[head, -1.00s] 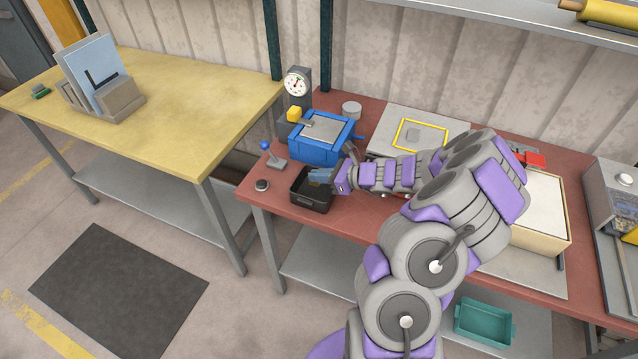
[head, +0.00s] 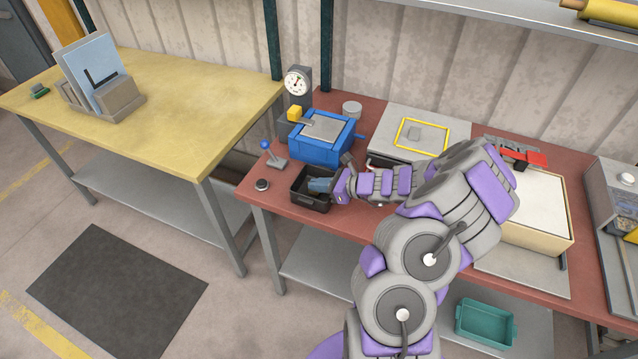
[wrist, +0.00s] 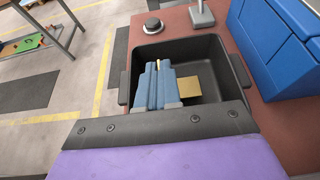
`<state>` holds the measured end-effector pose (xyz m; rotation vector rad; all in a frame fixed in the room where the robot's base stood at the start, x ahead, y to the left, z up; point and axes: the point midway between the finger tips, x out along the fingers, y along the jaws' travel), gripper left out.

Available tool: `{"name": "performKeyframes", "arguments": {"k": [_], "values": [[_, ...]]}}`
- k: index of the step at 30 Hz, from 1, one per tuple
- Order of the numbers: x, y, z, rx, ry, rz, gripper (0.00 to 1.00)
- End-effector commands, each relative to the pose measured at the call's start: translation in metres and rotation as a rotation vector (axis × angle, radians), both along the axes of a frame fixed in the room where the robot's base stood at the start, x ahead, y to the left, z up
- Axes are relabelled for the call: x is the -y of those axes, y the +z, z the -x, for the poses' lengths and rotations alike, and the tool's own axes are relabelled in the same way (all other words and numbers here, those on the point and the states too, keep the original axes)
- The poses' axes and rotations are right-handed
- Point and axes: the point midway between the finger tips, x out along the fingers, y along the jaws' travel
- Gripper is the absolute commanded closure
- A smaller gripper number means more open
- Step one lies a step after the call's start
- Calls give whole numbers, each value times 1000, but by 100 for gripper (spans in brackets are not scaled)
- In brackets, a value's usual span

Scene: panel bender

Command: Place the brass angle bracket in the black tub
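The black tub (head: 313,200) stands at the left front of the red bench, open at the top. It also fills the middle of the wrist view (wrist: 215,75). My gripper (head: 318,184) points down into the tub from its right side in the head view. In the wrist view its blue fingers (wrist: 158,72) are close together, within the tub's walls. The brass angle bracket (wrist: 190,88) shows beside the right finger, with a thin brass edge between the fingertips. The rest of the bracket is hidden by the fingers. I cannot tell whether it touches the tub floor.
A blue machine (head: 320,140) stands just behind the tub. A blue-knobbed lever (head: 272,155) and a round black button (head: 262,185) are to its left. A grey plate with a yellow frame (head: 420,135) lies to the right. A teal bin (head: 485,323) is on the shelf below.

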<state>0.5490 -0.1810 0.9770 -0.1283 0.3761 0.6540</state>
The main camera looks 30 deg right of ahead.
Motion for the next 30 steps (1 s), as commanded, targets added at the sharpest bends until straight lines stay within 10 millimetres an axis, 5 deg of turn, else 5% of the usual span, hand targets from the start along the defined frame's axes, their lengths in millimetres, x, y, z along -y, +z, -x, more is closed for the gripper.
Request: {"name": "performKeyframes", "arguments": {"k": [9, 21, 30], "values": [[0, 0, 0, 0, 0, 0, 71], [1, 14, 0, 1, 0, 1, 71], [36, 37, 42, 2, -4, -1, 71]]}}
